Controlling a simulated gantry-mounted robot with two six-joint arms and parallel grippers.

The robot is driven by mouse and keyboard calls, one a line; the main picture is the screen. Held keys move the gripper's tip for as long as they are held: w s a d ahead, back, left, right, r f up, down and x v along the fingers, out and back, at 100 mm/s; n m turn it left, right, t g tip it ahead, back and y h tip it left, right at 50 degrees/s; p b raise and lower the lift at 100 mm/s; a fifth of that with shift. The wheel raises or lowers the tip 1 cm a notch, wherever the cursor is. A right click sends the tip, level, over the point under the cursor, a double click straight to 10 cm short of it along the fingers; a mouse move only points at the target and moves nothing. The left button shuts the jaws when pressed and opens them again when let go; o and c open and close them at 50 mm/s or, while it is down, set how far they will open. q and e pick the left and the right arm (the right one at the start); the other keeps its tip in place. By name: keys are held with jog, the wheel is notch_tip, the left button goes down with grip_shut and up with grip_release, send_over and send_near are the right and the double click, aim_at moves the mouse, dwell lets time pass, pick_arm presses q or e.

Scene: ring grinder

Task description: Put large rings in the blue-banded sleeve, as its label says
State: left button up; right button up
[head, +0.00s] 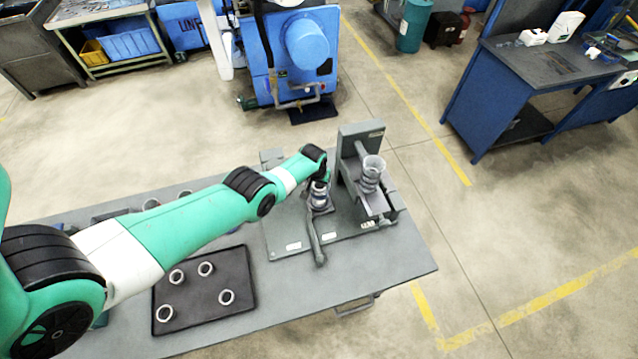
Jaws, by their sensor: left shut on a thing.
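My left gripper (319,180) reaches in from the left and points down over a small upright sleeve (319,201) with a bluish band, on the grey fixture plate. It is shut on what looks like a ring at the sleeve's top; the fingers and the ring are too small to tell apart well. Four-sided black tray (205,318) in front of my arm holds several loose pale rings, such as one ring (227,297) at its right. More rings, one (151,203) among them, show partly behind my arm. My right gripper is not in view.
A grey lever (316,243) extends toward the front. The grey table (405,265) is clear at its front right.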

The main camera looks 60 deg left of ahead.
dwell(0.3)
pick_arm(q)
jog(key=o, duration=1.5)
jog(key=shift+o, duration=0.3)
notch_tip(320, 180, up, 7)
jog(key=p, duration=0.7)
